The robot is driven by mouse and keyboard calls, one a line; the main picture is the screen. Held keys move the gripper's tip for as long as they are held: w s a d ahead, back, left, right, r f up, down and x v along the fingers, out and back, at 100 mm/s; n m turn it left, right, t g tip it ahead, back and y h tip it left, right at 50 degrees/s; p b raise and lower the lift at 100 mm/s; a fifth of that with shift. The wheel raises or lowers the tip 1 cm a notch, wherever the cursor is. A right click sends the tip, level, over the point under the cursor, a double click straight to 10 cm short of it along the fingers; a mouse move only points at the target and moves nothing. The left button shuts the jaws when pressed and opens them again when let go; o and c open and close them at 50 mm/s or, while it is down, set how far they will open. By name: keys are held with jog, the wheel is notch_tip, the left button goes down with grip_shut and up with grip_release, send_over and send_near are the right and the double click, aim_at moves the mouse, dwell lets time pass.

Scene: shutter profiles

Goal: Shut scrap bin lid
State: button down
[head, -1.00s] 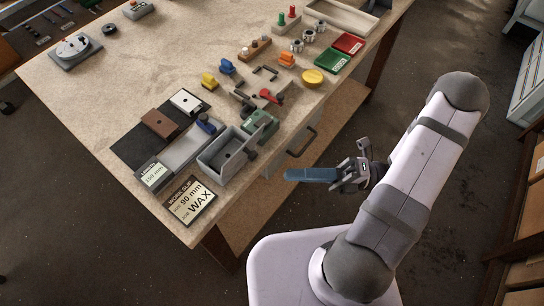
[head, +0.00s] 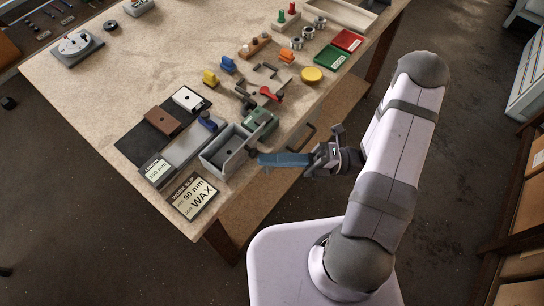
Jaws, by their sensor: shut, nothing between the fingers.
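An open grey box (head: 226,151), likely the scrap bin, stands near the table's front edge. Its top is uncovered and its dark inside shows. I cannot clearly make out which part is its lid.
A grey length stop (head: 184,148) with a blue knob lies left of the box. A green device (head: 261,121) stands behind the box. A dark handle (head: 303,138) shows at the table's front edge.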

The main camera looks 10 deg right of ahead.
aim_at(250, 137)
jog(key=shift+r, duration=0.15)
jog(key=r+p, duration=0.1)
jog(key=p, duration=0.2)
jog(key=w+a+r+m+h+p, duration=0.1)
jog(key=p, duration=0.2)
jog(key=a+r+m+h+p, duration=0.1)
jog(key=p, duration=0.2)
jog(key=shift+w+r, duration=0.25)
jog(key=shift+w, duration=0.1)
jog(key=shift+w+a+r+p, duration=0.35)
jog(key=shift+w+a+p, duration=0.2)
jog(key=shift+w+a, duration=0.1)
jog(key=shift+w+a+r+p, duration=0.3)
jog(key=shift+w+a+p, duration=0.25)
jog(key=shift+w, duration=0.1)
jog(key=w+a+f+m+h+p, duration=0.2)
jog(key=w+a+f+h+p, duration=0.1)
jog(key=w+a, duration=0.3)
jog(key=shift+w+a+m+g+h+p, duration=0.35)
jog(key=shift+w+a+m+g+h, duration=0.05)
jog(key=shift+w, duration=0.05)
